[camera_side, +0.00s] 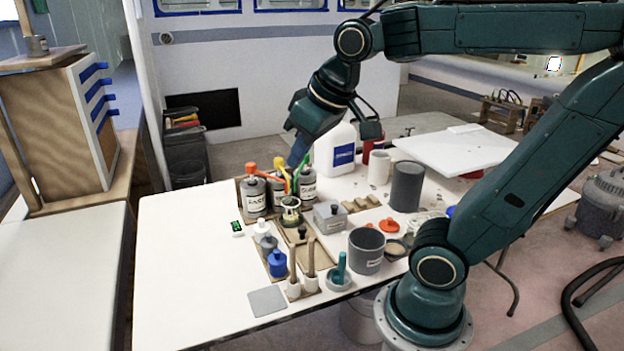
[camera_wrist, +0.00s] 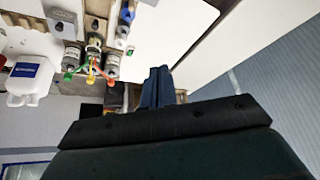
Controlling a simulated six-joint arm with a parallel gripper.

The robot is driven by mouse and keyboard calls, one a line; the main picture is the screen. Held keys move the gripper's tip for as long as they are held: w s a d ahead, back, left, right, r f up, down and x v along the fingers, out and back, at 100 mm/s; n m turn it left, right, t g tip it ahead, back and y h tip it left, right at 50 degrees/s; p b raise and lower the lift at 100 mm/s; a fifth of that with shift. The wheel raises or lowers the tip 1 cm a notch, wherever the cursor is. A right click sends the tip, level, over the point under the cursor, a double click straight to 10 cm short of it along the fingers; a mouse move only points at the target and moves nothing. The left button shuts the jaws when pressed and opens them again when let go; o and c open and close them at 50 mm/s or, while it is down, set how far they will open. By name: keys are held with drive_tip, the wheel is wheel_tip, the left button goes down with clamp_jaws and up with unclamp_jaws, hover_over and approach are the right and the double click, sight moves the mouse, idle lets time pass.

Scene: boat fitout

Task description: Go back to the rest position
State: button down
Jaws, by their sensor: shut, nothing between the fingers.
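My gripper (camera_side: 297,155) hangs at the end of my dark green arm, above the back of the white table, behind the grey tins with coloured spouts. In the wrist view its two blue fingers (camera_wrist: 157,88) are together, with nothing seen between them. The grey tins (camera_side: 255,197) stand upright in a tray; they also show in the wrist view (camera_wrist: 72,57), to the left of the fingers. The fingertips look apart from the tins, though the exact gap is hard to tell in the side view.
A white jug (camera_side: 334,150) stands just right of my gripper. The table's left part (camera_side: 185,260) is clear. A wooden cabinet (camera_side: 65,130) stands at far left.

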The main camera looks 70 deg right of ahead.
drive_tip(key=s+a+f+n, duration=0.1)
drive_tip(key=s+a+f, duration=0.1)
drive_tip(key=s, duration=0.5)
drive_tip(key=shift+a+f+y, duration=0.3)
drive_tip(key=shift+a+f, duration=0.05)
drive_tip(key=shift+f, duration=0.4)
